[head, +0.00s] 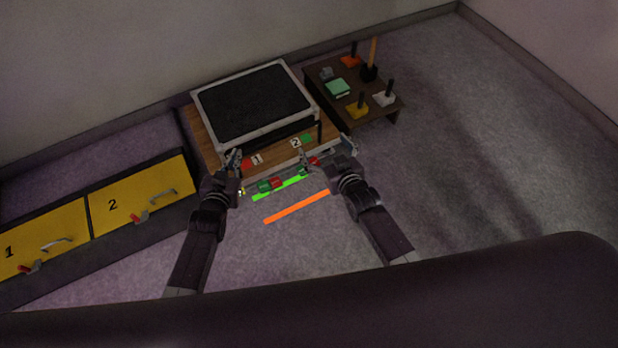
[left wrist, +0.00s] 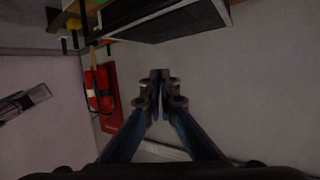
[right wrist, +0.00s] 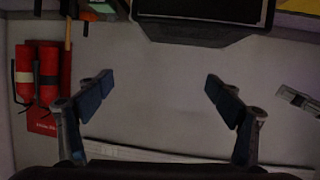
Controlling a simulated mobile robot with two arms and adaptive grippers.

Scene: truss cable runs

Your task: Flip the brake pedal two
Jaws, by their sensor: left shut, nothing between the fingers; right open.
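A wooden stand (head: 196,128) bears a plate marked 2 (head: 296,142) beside a green patch (head: 306,138), and a plate marked 1 (head: 257,159) beside a red patch (head: 246,163). Below its front edge are a green-and-red piece (head: 270,184) and another partly covered red-and-green piece (head: 313,162); I cannot tell which part is brake pedal two. My left gripper (head: 234,158) is shut and empty near plate 1; its closed fingers show in the left wrist view (left wrist: 160,80). My right gripper (head: 326,151) is open and empty near plate 2; its fingers are spread in the right wrist view (right wrist: 158,85).
A black-topped case (head: 252,103) lies on the stand. Yellow panels numbered 1 (head: 38,238) and 2 (head: 140,195) with handles are at left. A dark table (head: 345,118) with tools stands at right. Green (head: 282,187) and orange (head: 297,206) strips mark the floor. Open floor lies right.

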